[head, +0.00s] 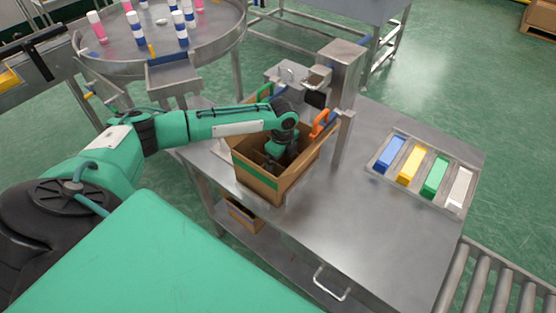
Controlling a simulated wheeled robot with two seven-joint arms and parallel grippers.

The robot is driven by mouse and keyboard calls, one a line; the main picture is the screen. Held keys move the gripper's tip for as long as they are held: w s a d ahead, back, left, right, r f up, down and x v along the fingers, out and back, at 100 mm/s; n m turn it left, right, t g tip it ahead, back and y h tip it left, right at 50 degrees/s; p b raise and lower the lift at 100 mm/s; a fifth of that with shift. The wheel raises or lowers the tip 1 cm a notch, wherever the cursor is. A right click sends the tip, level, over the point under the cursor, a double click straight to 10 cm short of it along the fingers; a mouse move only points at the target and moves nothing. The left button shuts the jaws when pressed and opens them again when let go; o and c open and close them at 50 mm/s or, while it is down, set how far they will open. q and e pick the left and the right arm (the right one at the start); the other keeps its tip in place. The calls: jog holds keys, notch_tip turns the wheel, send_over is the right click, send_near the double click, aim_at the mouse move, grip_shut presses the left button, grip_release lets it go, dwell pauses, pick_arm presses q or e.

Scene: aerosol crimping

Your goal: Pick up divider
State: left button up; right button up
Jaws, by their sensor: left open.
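I cannot make out a divider clearly; the inside of the box is mostly covered by my wrist. My right gripper is not in view.
The metal machine (342,75) stands behind the box, with an orange handle (322,124) at the box's right. A tray (462,205) of coloured blocks is at the right. A round table (215,50) with cans is at back left. The table's front is clear.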

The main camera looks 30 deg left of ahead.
pick_arm(q)
jog(key=shift+f, duration=0.1)
jog(key=c, duration=1.1)
